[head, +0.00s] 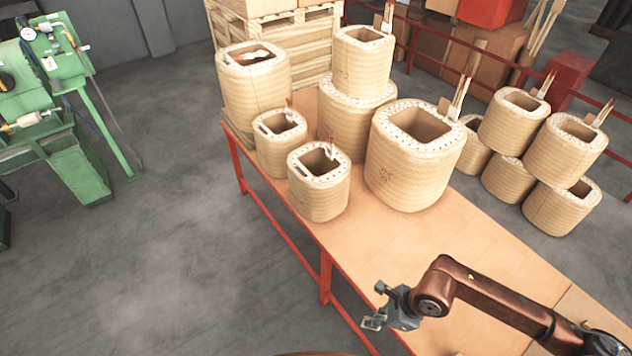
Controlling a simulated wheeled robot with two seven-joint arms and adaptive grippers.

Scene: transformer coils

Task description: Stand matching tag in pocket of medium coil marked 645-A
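Several tan wrapped coils stand on the table (440,235). A large coil (405,180) is at the right, with a faint dark mark on its side. Two smaller coils, a front one (318,195) and one behind it (275,152), stand left of it. Another coil (255,95) stands at the back left, and a coil (360,70) is stacked on a wider one (350,118). No marking is legible, and I cannot pick out the matching tag. My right gripper (374,306) is open over the table's front left edge, well short of the coils. My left gripper is out of view.
More coils (562,150) are stacked beyond the table at the right, near a red railing (480,52). Wooden pallets and boxes (285,40) stand behind. A green machine (70,150) is at the far left. The near tabletop and the grey floor left of it are clear.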

